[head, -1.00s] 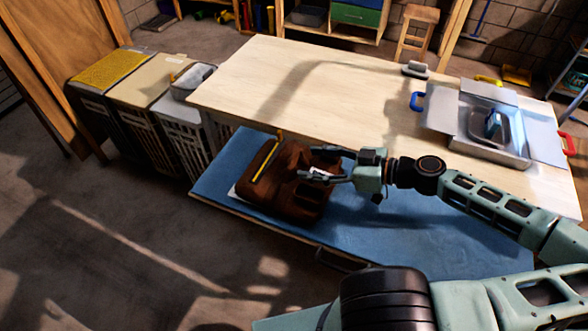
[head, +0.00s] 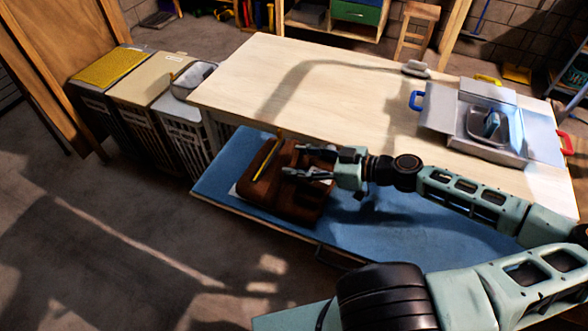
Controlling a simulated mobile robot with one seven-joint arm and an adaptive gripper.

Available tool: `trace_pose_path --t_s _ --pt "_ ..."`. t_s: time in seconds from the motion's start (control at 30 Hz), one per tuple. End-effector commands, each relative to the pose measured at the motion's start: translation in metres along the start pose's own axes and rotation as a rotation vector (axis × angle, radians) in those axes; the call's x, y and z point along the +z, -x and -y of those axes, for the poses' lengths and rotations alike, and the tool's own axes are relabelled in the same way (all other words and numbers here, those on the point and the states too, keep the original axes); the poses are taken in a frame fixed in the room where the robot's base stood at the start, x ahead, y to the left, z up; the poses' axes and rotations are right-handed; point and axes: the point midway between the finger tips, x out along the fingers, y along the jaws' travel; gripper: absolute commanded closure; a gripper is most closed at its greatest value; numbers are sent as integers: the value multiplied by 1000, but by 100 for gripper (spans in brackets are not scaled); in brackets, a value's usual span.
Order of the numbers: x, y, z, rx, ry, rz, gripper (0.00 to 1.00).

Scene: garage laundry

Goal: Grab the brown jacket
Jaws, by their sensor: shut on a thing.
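The brown jacket (head: 292,205) lies folded on the blue surface of a low pull-out shelf in the head view. A yellow strip (head: 267,158) runs along its left part, and a pale sheet edge shows under its left side. My gripper (head: 293,161) reaches in from the right over the jacket's upper right part. Its two fingers are closed on a fold of the jacket. The exact grip between the fingertips is small and partly hidden.
The pale wooden table (head: 300,75) stands behind and above the blue shelf (head: 232,152). An open box (head: 495,122) with blue and red handles sits on its right. Several laundry bins (head: 137,100) stand at the left. The floor at the lower left is clear.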

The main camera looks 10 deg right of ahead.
Motion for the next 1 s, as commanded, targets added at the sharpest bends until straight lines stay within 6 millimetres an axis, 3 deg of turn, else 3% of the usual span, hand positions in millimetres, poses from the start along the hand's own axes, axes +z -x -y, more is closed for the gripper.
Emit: trace_pose_path --t_s 0.43,0.67,0.93,1.0 --pt "-5 2 0 0 2 -1 98" --pt "-30 9 0 -1 6 0 98" --pt "-82 54 46 3 4 2 98" --pt "-84 63 59 3 -1 0 98"
